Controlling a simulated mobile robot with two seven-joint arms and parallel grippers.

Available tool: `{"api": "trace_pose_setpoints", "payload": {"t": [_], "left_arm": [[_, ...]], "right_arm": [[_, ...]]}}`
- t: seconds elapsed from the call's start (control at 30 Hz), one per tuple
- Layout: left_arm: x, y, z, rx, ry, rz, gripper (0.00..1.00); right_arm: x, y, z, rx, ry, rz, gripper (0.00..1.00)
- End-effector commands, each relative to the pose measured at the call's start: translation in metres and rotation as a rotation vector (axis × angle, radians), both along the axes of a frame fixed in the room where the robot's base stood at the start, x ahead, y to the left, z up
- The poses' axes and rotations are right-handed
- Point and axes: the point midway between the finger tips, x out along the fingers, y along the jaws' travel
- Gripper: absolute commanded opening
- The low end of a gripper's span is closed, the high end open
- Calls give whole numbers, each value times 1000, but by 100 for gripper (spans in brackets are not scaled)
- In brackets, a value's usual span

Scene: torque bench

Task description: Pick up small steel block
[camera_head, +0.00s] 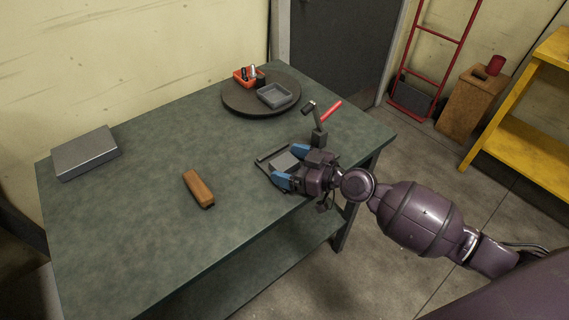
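A small grey steel block (283,162) sits near the right front edge of the green table, partly hidden by my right gripper. My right gripper (291,168) comes in from the right, low over the table. Its two blue-padded fingers are spread apart, one on each side of the block's near end. I cannot tell whether they touch it. My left gripper is not in view.
A larger steel block (86,152) lies at the table's left. A wooden-brown bar (198,189) lies mid-table. A dark round turntable (236,103) holds an orange bin (246,80) and a grey tray (274,96). A red-handled tool (325,113) stands beyond my gripper.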

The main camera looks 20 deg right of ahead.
Motion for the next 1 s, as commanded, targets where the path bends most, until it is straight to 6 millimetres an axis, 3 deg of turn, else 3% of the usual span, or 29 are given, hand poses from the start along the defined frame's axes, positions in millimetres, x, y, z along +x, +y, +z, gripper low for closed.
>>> {"api": "trace_pose_setpoints", "payload": {"t": [0.07, 0.4, 0.67, 0.87, 1.0], "left_arm": [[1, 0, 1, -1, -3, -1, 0], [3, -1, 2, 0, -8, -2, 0], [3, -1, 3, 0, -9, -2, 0], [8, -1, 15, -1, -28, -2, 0], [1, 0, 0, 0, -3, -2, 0]], "right_arm": [[0, 0, 0, 0, 0, 0, 77], [0, 0, 0, 0, 0, 0, 26], [0, 0, 3, 1, -4, -1, 26], [1, 0, 21, 0, -12, -1, 26], [-15, -15, 12, -4, 2, 0, 19]]}}
